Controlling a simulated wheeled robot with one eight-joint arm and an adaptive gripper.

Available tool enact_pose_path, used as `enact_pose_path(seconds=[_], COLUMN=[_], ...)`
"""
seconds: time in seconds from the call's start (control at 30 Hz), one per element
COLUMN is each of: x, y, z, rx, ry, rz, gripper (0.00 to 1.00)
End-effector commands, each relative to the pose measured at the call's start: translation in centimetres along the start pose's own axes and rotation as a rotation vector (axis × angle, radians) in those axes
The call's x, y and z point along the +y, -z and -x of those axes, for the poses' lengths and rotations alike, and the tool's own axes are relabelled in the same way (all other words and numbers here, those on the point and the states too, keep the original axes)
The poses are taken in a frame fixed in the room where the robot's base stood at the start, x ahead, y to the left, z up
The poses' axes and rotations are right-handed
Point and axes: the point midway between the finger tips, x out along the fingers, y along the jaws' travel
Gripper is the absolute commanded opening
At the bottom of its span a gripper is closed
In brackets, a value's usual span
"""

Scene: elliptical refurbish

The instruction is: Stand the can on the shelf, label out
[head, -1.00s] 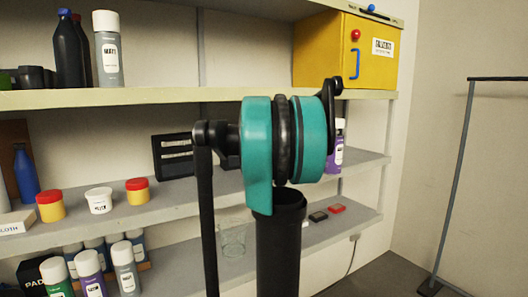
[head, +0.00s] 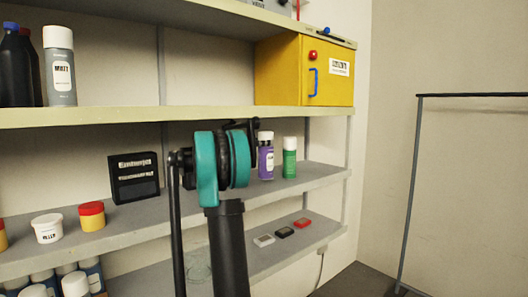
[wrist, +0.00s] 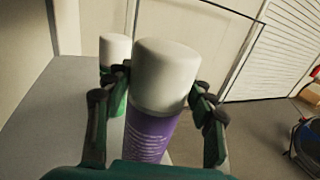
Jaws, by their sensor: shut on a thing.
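The purple spray can (head: 266,160) with a white cap is upright at the right end of the middle shelf (head: 215,194), its white label facing the head camera. In the wrist view the purple can (wrist: 150,130) shows small printed text on the side towards me. In the head view my arm hides most of the gripper.
A green can (head: 290,158) with a white cap stands just right of the purple one; it also shows behind it in the wrist view (wrist: 116,101). A black holder (head: 134,177) stands further left. The yellow cabinet (head: 280,75) is on the shelf above. A metal rack (head: 415,180) stands right.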

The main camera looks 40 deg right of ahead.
Motion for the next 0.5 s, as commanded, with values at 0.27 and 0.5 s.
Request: enact_pose_path(seconds=[0.27,0.5], x=[0.6,0.6], y=[3.0,3.5], z=[0.2,0.2], rx=[-0.001,-0.001], ry=[0.000,0.000], rz=[0.000,0.000], gripper=[0.00,0.00])
